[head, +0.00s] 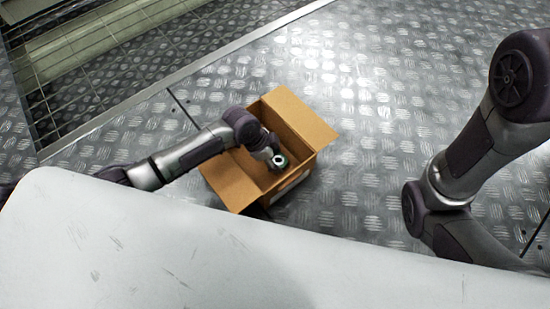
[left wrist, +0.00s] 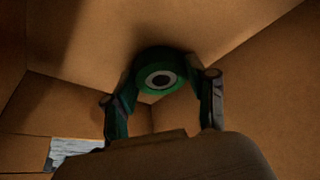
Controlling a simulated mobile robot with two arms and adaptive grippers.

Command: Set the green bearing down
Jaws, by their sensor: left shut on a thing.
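The green bearing (head: 280,161) is a ring with a pale face and dark centre in the head view. It also shows in the left wrist view (left wrist: 160,82), between the fingers. My left gripper (head: 276,157) is shut on the bearing, within the opening of a cardboard box (head: 230,182). In the left wrist view, my left gripper (left wrist: 162,95) has a finger on either side of the ring, with box walls around it. I cannot tell whether the bearing touches the box. My right gripper is not in view.
The open box has flaps folded outward and stands on a metal tread-plate floor (head: 340,75). A pale, scuffed surface (head: 150,250) fills the near left. A grated recess (head: 70,60) lies at the far left. The floor right of the box is clear.

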